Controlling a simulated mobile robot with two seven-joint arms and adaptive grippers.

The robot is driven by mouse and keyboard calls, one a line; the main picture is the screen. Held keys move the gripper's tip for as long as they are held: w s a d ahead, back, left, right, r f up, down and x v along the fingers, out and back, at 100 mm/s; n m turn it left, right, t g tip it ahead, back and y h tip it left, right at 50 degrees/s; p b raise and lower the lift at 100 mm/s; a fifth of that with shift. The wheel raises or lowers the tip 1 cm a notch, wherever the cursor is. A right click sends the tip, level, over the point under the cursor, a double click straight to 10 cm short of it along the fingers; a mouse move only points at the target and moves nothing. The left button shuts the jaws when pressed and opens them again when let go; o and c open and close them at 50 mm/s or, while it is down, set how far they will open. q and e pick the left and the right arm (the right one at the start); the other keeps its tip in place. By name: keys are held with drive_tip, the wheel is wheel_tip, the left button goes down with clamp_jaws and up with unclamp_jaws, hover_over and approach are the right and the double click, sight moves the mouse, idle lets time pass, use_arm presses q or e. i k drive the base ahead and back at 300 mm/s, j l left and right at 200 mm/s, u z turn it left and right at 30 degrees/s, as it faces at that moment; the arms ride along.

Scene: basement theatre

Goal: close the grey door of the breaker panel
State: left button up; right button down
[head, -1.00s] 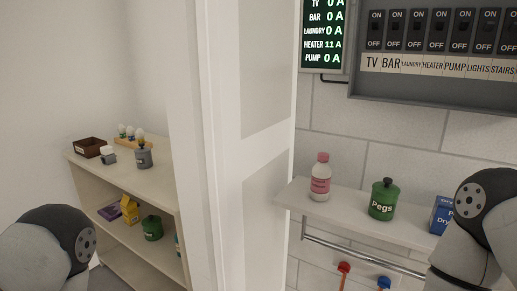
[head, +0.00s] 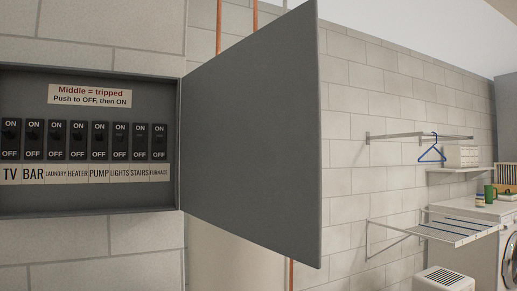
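The breaker panel (head: 184,195) is a grey wall box at the left of the head view. Its grey door (head: 255,135) stands wide open, hinged on the box's right edge and swung out to the right. Inside is a row of black switches (head: 77,139) labelled TV, BAR, LAUNDRY, HEATER, PUMP, LIGHTS, STAIRS and FURNACE. A label above them reads "Middle = tripped, Push to OFF, then ON". Neither of my grippers shows in the view.
Copper pipes (head: 219,28) run up the wall behind the door. Further right are a wall rail with a blue hanger (head: 432,150), a fold-out drying rack (head: 455,230), a white slatted bin (head: 443,279) and a washing machine (head: 508,258). The space just right of the door looks clear.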

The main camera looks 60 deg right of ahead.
sight(251, 134)
drive_tip(key=k+l, duration=0.1)
drive_tip(key=l, duration=0.3)
drive_tip(key=k+l, duration=0.1)
drive_tip(key=l, duration=0.35)
drive_tip(key=k+l, duration=0.1)
drive_tip(key=l, duration=0.3)
drive_tip(key=k+l, duration=0.1)
drive_tip(key=l, duration=0.35)
drive_tip(key=k+l, duration=0.1)
drive_tip(key=l, duration=0.3)
